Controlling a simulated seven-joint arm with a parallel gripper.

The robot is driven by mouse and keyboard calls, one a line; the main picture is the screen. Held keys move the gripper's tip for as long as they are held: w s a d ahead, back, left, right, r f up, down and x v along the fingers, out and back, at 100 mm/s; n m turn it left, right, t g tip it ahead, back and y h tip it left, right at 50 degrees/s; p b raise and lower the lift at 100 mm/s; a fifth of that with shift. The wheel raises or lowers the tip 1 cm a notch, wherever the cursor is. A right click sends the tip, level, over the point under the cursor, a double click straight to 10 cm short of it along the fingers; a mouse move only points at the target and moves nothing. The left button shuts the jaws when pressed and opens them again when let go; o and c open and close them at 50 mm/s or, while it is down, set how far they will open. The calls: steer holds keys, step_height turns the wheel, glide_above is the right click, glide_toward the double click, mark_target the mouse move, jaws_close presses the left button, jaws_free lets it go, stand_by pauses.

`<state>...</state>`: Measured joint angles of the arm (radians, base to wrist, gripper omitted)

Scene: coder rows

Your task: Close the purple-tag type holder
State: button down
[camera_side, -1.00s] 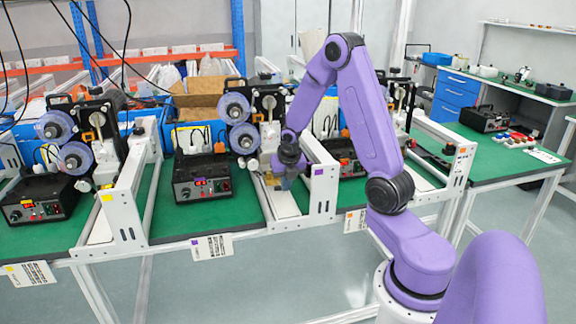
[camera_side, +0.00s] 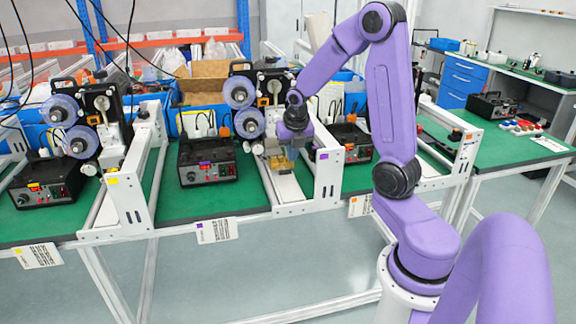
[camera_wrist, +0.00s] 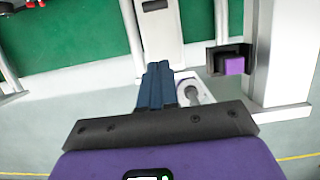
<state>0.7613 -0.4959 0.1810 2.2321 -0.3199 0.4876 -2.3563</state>
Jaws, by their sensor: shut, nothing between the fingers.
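The purple tag (camera_side: 323,157) sits on the white frame of the middle coder station. A brass-coloured block (camera_side: 280,162), probably part of that station's type holder, is just below and left of my gripper (camera_side: 292,153) in the side view. I cannot tell whether the holder is open or shut. In the wrist view, the blue fingers of my gripper (camera_wrist: 155,85) are together with nothing between them. They are over the end of a white rail (camera_wrist: 160,40), and beside a pale plate with a round metal part (camera_wrist: 190,92). Contact is unclear.
A purple block in a black bracket (camera_wrist: 233,65) is on the white upright right of the fingers. A control box (camera_side: 206,163) stands left of my gripper, and an orange-tag box (camera_side: 350,143) right. Green bench top (camera_side: 235,200) is bare in front of the middle box.

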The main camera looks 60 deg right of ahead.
mark_target(283, 165)
steer(key=x, duration=0.8)
steer(key=shift+f, duration=0.25)
steer(key=shift+w+d+f, duration=0.45)
steer(key=shift+w+d, duration=0.4)
steer(key=shift+w+d+f, duration=0.15)
steer(key=shift+w+d, duration=0.45)
steer(key=shift+w+d, duration=1.55)
